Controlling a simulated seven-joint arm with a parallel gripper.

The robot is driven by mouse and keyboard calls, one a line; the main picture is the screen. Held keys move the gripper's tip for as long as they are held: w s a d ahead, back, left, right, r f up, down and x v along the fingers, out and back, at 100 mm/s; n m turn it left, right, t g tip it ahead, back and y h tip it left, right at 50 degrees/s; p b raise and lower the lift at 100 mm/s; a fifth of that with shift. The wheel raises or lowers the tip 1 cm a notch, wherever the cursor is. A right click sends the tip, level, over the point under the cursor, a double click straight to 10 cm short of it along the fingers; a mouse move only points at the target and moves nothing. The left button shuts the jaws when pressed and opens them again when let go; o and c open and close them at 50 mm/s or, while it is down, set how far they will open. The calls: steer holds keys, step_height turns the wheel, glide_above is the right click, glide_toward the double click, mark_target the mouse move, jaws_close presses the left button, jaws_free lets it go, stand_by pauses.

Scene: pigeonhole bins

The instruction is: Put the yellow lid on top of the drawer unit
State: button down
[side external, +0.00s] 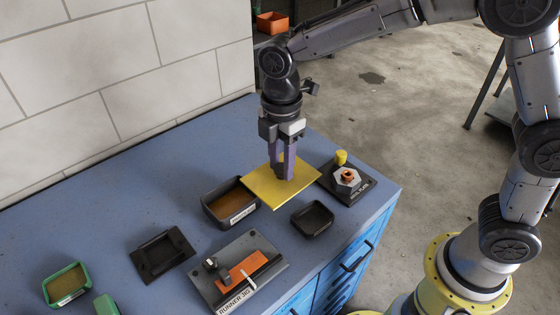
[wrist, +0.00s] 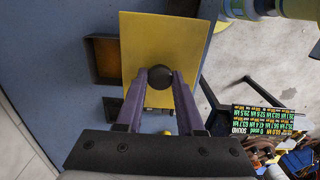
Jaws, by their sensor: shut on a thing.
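The yellow lid (side external: 262,190) is a flat square plate with a dark round knob (wrist: 160,77) in its middle. My gripper (side external: 283,172) points down and is shut on the knob, one purple finger on each side; the wrist view also shows my gripper (wrist: 160,85) there. The lid is roughly level and overlaps the right side of a dark labelled bin (side external: 215,212) in view. I cannot tell how high it is above the surface. The blue-topped unit (side external: 120,215) has blue drawer fronts (side external: 345,262) with dark handles. The surface under the lid is hidden.
A small black tray (side external: 312,218) and a dark plate with a hex piece (side external: 347,178) stand close to the lid. A fixture with an orange strip (side external: 245,275), a black frame (side external: 160,252) and a green bin (side external: 67,285) lie nearer. The back left top is clear beside the wall.

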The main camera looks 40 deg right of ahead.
stand_by(0.5)
steer(key=shift+w+f+n, duration=0.1)
steer(key=shift+f+n, duration=0.05)
steer(key=shift+n, duration=0.55)
steer(key=d+f+m, duration=0.1)
steer(key=d+f, duration=0.1)
steer(key=d, duration=0.9)
steer(key=d+f+m, duration=0.1)
steer(key=d+f, duration=0.1)
steer(key=d, duration=1)
glide_above(309, 154)
step_height(309, 154, down, 9)
steer(key=shift+d+f, duration=0.1)
steer(key=shift+f, duration=1.7)
steer(key=shift+f, duration=0.2)
